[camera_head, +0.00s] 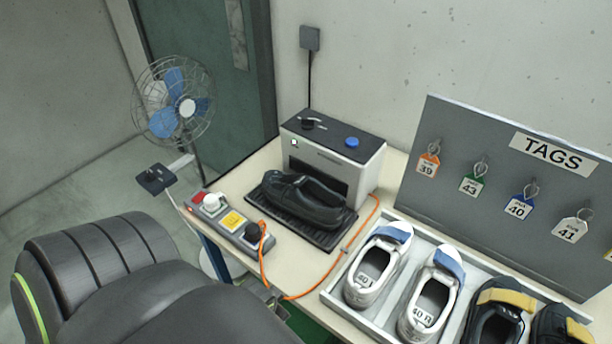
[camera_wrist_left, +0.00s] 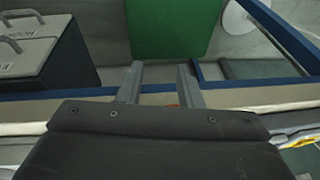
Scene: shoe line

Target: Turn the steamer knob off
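The steamer (camera_head: 368,176) is a white box with a dark top at the back of the table. A black knob (camera_head: 308,124) sits at the left of its top, with a blue button (camera_head: 352,142) to the right. A small white square shows on its front; I cannot read the knob's setting. A black shoe (camera_head: 305,203) rests on the dark ribbed tray (camera_head: 318,239) before the opening. My left gripper (camera_head: 272,293) is low at the table's near edge, well apart from the knob. In the left wrist view (camera_wrist_left: 160,84) its fingers are apart and empty. My right gripper is not in view.
A shoe tray (camera_head: 339,299) with several shoes and a tag board (camera_head: 480,135) stand right. A fan (camera_head: 173,104) stands left.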

